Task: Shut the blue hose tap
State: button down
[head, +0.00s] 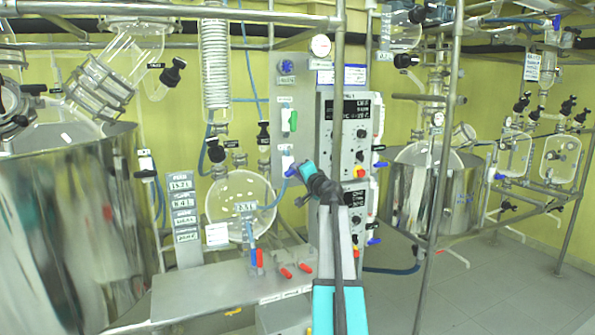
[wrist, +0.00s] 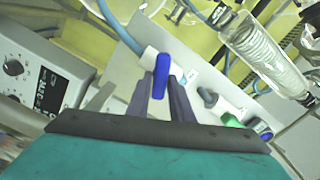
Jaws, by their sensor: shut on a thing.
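The blue hose tap (wrist: 162,72) is a blue lever on a white fitting, with a blue hose (wrist: 117,28) running from it, on a grey panel. In the wrist view its lever stands between the two dark fingers of my gripper (wrist: 168,92), which is shut on it. In the head view my gripper (head: 304,171) is at the lower part of the upright panel. The tap's blue lever (head: 290,172) shows just left of it there, and the fingers and wrist hide part of it.
A green tap (head: 292,121) sits above on the same panel (head: 281,105). A control box (head: 353,105) with knobs stands close to the right. A round glass flask (head: 240,200) is at the left, and red-handled taps (head: 286,272) are on the metal bench below.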

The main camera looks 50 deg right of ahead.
jog(key=m+p, duration=0.2)
jog(key=m, duration=0.3)
jog(key=shift+f, duration=0.1)
dwell(0.3)
jog(key=c, duration=1.6)
grip_release()
jog(key=shift+c, duration=0.2)
jog(key=shift+s, duration=0.1)
jog(key=b+v, duration=0.2)
jog(key=v, duration=1.1)
jog(key=shift+s, duration=0.35)
jog(key=shift+a+f, duration=0.1)
jog(key=shift+f, duration=0.05)
